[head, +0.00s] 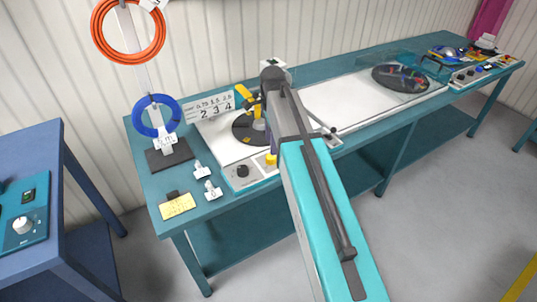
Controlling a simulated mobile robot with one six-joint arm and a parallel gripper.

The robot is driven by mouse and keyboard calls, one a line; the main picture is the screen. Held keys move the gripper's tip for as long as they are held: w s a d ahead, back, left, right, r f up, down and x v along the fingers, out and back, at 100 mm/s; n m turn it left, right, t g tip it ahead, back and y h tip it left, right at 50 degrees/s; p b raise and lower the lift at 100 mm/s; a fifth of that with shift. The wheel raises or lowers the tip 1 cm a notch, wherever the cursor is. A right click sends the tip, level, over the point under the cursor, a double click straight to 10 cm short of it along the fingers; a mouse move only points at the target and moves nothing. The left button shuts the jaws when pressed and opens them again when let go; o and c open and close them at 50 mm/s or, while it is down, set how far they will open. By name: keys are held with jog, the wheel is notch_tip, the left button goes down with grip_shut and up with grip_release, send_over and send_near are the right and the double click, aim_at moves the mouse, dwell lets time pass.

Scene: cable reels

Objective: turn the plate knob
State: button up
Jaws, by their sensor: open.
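A black round knob (243,171) sits on the light front panel of the left measuring unit, below its dark round plate (249,129). I take this as the plate knob, though its marking is too small to read. My gripper (250,104), with yellow parts, shows at the left of my wrist, over the plate. It looks open and empty, above and behind the black knob and apart from it. My arm hides the right part of the plate and panel. A yellow button (271,159) is partly covered beside the arm.
A blue cable reel (157,116) hangs on a stand at left, below an orange coil (106,43). Small white tags (213,190) and a yellow card (177,206) lie at the front-left corner. A second dark plate (401,79) is far right.

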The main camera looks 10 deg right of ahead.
aim_at(271, 159)
jog(key=shift+w+f+p, duration=0.15)
jog(key=shift+f+p, duration=0.55)
jog(key=shift+f, duration=3)
